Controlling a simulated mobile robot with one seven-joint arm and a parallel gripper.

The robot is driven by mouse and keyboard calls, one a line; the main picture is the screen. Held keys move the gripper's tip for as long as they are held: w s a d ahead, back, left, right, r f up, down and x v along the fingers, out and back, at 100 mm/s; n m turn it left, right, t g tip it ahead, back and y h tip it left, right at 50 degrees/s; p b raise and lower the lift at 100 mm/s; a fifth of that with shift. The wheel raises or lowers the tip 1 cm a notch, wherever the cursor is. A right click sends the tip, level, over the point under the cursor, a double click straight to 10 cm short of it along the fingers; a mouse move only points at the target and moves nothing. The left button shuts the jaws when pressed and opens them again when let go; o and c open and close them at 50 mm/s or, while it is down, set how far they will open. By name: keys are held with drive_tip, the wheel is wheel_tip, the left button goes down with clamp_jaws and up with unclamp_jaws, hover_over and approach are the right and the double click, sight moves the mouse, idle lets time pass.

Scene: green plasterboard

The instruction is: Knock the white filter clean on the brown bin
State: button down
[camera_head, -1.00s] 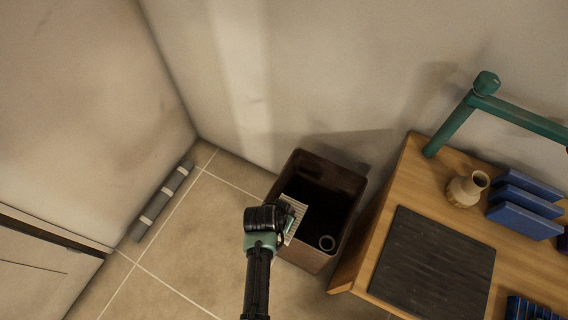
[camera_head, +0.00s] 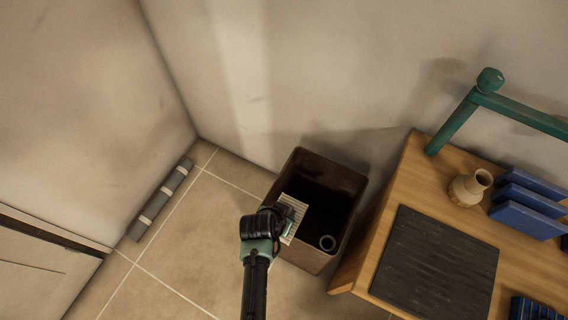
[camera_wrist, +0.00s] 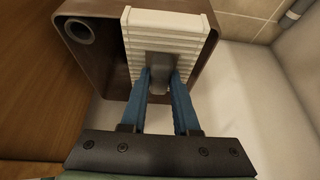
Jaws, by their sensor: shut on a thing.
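The white filter (camera_wrist: 166,27) is a ribbed block with a grey middle part, held between the blue fingers of my gripper (camera_wrist: 161,88) in the wrist view. In the head view the filter (camera_head: 292,212) is at the left rim of the brown bin (camera_head: 301,252). My gripper (camera_head: 282,217) is shut on it there. The filter overlaps the bin's rim in both views; I cannot tell whether it touches. The brown bin also shows in the wrist view (camera_wrist: 100,75), with a dark interior. My gripper hides part of the filter.
A round grey ring or tube end (camera_head: 327,242) shows at the bin's near corner. A grey roll (camera_head: 160,200) lies by the left wall. Floor left of the bin is clear.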

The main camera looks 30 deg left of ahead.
wheel_tip(320, 180, down, 4)
drive_tip(key=b, duration=0.3)
drive_tip(key=shift+f, duration=0.25)
wheel_tip(320, 180, up, 5)
drive_tip(key=p, duration=0.5)
drive_tip(key=shift+r, duration=0.2)
drive_tip(key=shift+f, duration=0.1)
drive_tip(key=shift+f, duration=0.1)
idle(0.3)
wheel_tip(320, 180, down, 5)
drive_tip(key=b, duration=0.4)
drive_tip(key=shift+f, duration=0.1)
wheel_tip(320, 180, up, 5)
drive_tip(key=p, duration=0.5)
drive_tip(key=shift+r, duration=0.2)
drive_tip(key=shift+f, duration=0.1)
